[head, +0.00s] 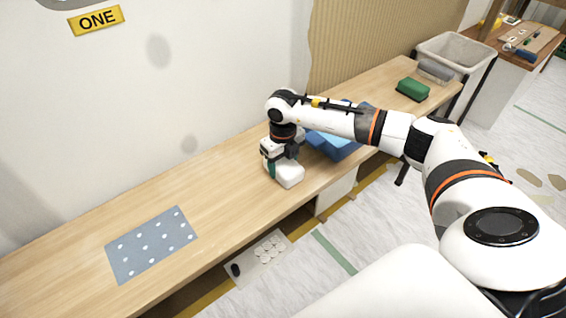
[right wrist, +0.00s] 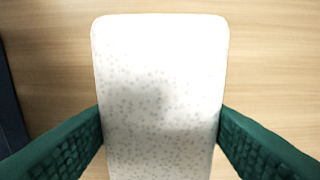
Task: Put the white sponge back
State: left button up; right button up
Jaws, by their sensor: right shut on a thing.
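The white sponge (head: 290,174) is a pale block with rounded corners, at the middle of the long wooden table in the head view. In the right wrist view the sponge (right wrist: 160,70) shows grey speckles on top. My right gripper (head: 280,170) reaches down over it, and its green fingers touch the sponge's two long sides, shut on it. The wrist view shows the gripper (right wrist: 160,135) with one finger on each side. I cannot tell whether the sponge rests on the table or is just above it. My left gripper is not in view.
A blue tray (head: 345,150) stands right of the sponge, partly behind my arm. A green block (head: 412,90) and a grey bin (head: 455,57) are at the far right end. A grey-blue dotted mat (head: 152,245) lies at left on the wooden table (head: 225,190), with clear surface between.

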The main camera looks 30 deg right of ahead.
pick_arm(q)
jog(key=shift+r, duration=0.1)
pick_arm(e)
jog(key=shift+f, duration=0.1)
jog(key=shift+f, duration=0.1)
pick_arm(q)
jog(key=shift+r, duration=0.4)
pick_arm(e)
jog(key=o, duration=1)
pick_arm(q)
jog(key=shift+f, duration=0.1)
